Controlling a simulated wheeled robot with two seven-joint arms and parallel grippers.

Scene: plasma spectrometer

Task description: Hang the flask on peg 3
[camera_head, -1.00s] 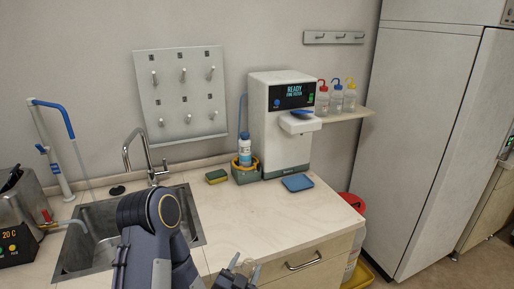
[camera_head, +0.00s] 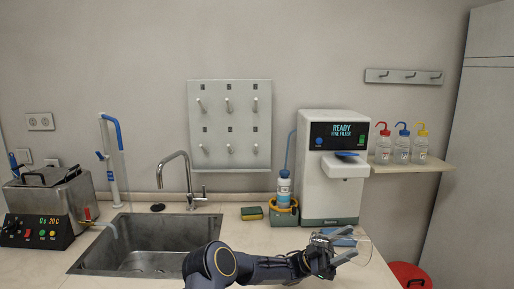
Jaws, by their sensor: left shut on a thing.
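The pegboard (camera_head: 230,163) hangs on the wall above the sink, with two rows of three white pegs. The labels above the pegs are too small to read; the top right peg (camera_head: 252,104) is bare, as are the others. My left gripper (camera_head: 346,246) is low at the right, over the counter's front part, below the white dispenser. It is shut on a clear glass thing, seemingly the flask (camera_head: 364,250), whose faint outline shows at the fingertips. Its full shape is hard to make out. My right gripper is not in view.
The white dispenser (camera_head: 315,190) stands right of the pegboard, with a blue-labelled bottle (camera_head: 284,188) and a sponge (camera_head: 251,213) beside it. A tap (camera_head: 188,180) rises behind the sink (camera_head: 145,260). Wash bottles (camera_head: 401,150) stand on a shelf. The wall before the pegboard is clear.

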